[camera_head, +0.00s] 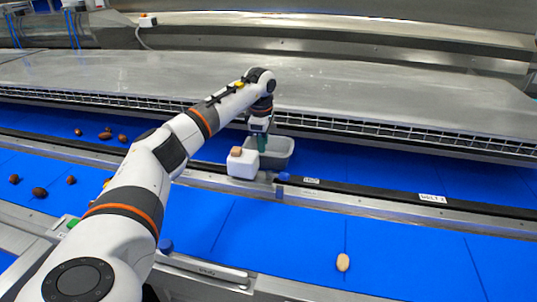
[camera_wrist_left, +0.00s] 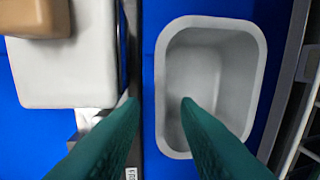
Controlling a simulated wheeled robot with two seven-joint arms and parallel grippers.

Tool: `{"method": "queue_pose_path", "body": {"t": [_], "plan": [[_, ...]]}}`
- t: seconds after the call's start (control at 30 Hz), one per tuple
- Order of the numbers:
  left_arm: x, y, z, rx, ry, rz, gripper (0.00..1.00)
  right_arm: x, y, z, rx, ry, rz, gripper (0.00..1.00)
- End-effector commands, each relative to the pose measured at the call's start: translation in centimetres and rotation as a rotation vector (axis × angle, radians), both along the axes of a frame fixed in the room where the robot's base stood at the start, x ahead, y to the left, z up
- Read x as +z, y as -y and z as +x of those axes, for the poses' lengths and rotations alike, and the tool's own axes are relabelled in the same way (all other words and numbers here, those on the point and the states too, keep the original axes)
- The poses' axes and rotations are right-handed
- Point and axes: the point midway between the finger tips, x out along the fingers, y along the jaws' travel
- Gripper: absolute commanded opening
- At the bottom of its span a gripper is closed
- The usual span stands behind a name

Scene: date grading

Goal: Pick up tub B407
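A grey, open tub (camera_head: 278,154) with rounded corners sits on the far blue belt, and it also shows in the left wrist view (camera_wrist_left: 258,60). It looks empty; I can read no B407 mark on it. My left gripper (camera_head: 262,143) is over the tub, with its green fingers pointing down. In the left wrist view the fingers (camera_wrist_left: 157,104) are apart, one over the tub's inside and one outside its left wall. The rim lies between them; I cannot tell whether they touch it. My right gripper is in neither view.
A white box (camera_head: 241,168) with a tan piece (camera_head: 236,151) on top stands close beside the tub. A metal rail (camera_head: 350,207) separates the two blue belts. Several brown dates (camera_head: 105,136) lie at left; a pale one (camera_head: 343,262) lies on the near belt. A wire guard (camera_head: 400,133) runs behind.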

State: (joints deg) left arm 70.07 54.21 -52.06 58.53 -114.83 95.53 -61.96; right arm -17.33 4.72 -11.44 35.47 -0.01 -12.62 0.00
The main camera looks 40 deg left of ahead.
Motion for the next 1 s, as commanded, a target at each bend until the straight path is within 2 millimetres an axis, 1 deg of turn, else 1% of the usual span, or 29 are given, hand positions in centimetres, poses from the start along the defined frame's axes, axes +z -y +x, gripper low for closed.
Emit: {"method": "queue_pose_path", "body": {"t": [0.03, 0.17, 0.33, 0.4, 0.5, 0.6, 0.77, 0.8, 0.97, 1.0], "plan": [[-0.5, 0.0, 0.0, 0.000, -0.002, 0.000, 0.29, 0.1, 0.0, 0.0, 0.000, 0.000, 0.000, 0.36], [-1.2, -0.1, 0.2, 0.000, -0.002, -0.001, 0.29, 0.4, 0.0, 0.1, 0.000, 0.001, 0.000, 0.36], [-3.6, -0.2, 0.6, 0.000, -0.006, -0.002, 0.29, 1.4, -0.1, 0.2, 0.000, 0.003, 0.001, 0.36], [-4.6, -0.3, 0.7, 0.000, -0.003, -0.002, 0.29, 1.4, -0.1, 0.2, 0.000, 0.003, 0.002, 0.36], [-5.6, -0.4, 0.8, 0.001, -0.001, -0.001, 0.29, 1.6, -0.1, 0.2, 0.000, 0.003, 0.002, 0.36], [-5.9, -0.5, 0.9, 0.000, 0.000, 0.000, 0.29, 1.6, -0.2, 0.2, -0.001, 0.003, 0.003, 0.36], [-6.0, -0.5, 0.9, -0.001, 0.000, 0.000, 0.29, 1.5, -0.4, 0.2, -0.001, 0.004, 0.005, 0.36], [-6.0, -0.5, 0.9, -0.001, 0.000, 0.000, 0.26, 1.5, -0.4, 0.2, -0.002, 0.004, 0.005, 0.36], [-5.9, -0.5, 0.9, 0.000, 0.000, 0.000, 0.00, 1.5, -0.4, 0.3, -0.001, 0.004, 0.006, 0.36], [-5.9, -0.5, 0.9, 0.000, 0.000, 0.000, 0.00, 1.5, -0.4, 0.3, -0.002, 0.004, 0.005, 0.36]]}}
